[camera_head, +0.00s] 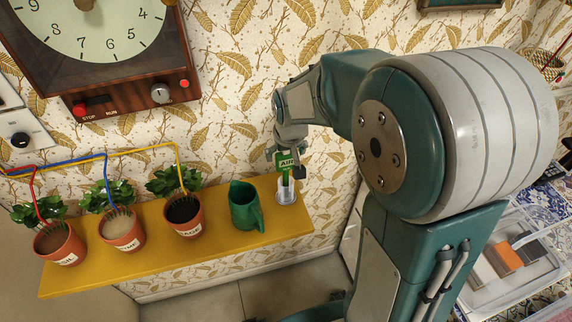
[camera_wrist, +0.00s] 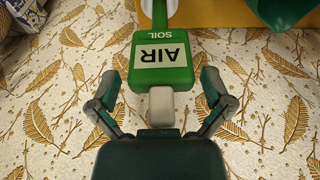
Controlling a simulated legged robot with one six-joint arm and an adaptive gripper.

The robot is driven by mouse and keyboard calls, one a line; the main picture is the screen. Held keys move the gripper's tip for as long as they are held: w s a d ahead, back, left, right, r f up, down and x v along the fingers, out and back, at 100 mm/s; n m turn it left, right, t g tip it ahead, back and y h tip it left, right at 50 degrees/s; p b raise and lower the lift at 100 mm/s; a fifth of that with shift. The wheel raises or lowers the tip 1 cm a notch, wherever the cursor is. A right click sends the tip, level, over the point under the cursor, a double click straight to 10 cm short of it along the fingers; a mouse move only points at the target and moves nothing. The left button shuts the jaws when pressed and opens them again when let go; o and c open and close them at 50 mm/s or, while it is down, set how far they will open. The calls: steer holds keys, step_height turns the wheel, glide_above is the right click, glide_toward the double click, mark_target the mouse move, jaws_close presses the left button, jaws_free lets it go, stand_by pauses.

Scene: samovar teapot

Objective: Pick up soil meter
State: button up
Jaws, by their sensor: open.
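My gripper (camera_head: 286,165) is open at the meter's head. In the wrist view my gripper's fingers (camera_wrist: 164,88) stand apart on either side of the head, with gaps showing. A pale block shows at the head's near end.
A green jug (camera_head: 245,206) stands just left of the cup. Several potted plants, including one at the shelf's middle (camera_head: 184,214), have coloured tubes above them. A patterned wall is close behind, with a large clock (camera_head: 95,40) at upper left.

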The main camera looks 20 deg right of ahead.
steer(key=shift+f, duration=0.25)
steer(key=shift+a, duration=0.1)
steer(key=c, duration=1)
steer(key=shift+c, duration=0.2)
